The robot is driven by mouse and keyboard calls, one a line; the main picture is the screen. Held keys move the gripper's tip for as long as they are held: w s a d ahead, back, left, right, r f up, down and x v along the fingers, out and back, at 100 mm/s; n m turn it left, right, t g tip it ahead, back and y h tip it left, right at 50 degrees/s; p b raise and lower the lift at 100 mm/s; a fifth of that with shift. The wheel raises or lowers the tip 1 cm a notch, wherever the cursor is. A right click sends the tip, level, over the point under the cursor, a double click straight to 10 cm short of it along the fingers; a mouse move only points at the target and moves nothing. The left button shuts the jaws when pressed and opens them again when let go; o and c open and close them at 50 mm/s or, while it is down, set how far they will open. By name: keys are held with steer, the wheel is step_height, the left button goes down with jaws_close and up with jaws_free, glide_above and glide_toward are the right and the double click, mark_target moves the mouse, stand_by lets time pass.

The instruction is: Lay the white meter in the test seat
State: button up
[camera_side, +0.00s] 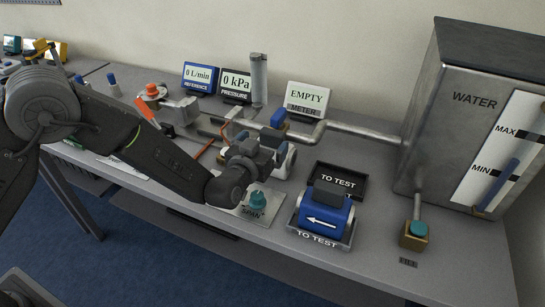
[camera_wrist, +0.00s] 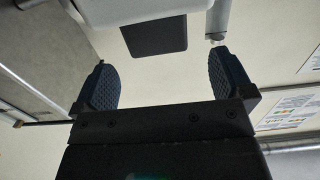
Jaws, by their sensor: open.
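In the side view a white rounded body (camera_side: 286,161), which looks like the white meter, shows just right of my gripper (camera_side: 252,152). My gripper and wrist hide part of it, so I cannot tell whether it rests in the seat. The pipe run (camera_side: 310,131) passes behind it, and the meter display (camera_side: 306,97) reads EMPTY. In the wrist view my gripper (camera_wrist: 160,75) has its two dark ribbed fingers wide apart, with nothing held between them.
A blue meter (camera_side: 325,212) with a white arrow lies in the front TO TEST tray (camera_side: 320,240). The black TO TEST tray (camera_side: 338,183) behind it is empty. A teal button (camera_side: 257,200) on a plate is below my wrist. The water tank (camera_side: 470,110) stands right.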

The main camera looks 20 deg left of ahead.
mark_target(274, 130)
steer(key=shift+w+f, duration=0.15)
steer(key=shift+w, duration=3.45)
steer(key=shift+c, duration=0.4)
jaws_close()
steer(key=shift+d+r, duration=0.1)
steer(key=shift+r, duration=0.15)
